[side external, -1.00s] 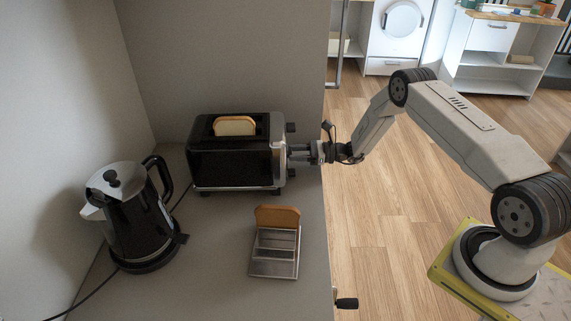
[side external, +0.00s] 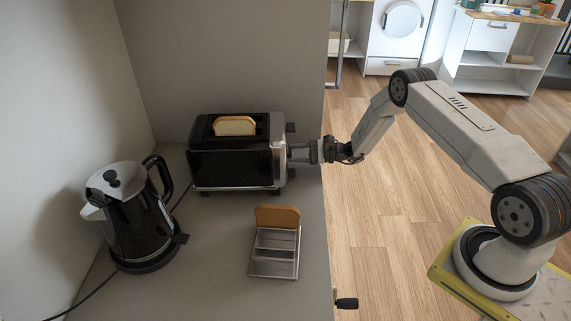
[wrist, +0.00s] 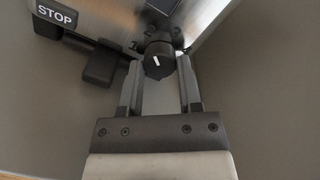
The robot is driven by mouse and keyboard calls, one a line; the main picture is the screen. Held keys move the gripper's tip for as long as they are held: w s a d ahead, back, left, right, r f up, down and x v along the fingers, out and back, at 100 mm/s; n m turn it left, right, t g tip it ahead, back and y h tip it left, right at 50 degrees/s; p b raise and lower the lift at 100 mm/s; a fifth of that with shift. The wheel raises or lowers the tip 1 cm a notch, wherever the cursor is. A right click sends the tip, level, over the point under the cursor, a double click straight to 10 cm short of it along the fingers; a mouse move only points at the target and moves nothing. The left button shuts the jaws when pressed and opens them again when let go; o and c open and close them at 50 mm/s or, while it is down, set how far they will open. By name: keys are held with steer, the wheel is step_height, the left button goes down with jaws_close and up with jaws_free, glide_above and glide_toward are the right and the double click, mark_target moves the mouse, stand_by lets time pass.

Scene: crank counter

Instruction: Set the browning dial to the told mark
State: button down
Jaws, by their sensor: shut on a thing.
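The black toaster (side external: 235,163) stands on the counter with a bread slice (side external: 234,126) in its top slot. Its metal end panel faces my arm. In the wrist view, the browning dial (wrist: 162,51) is a dark round knob with a white pointer line, tilted a little left of upright in the picture. My gripper (side external: 290,153) is at that end panel. Its fingers stand on either side of the dial and are shut on it, as the wrist view shows (wrist: 159,64).
A black lever (wrist: 98,66) and a STOP label (wrist: 55,13) are left of the dial. A kettle (side external: 135,222) stands at the left with its cord. A metal rack (side external: 274,252) with a bread slice is in front of the toaster. The counter's right edge is close to my gripper.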

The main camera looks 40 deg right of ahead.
steer(key=shift+c, duration=1.4)
jaws_free()
steer(key=shift+d, duration=0.1)
steer(key=v, duration=0.7)
steer(key=shift+s+d, duration=0.25)
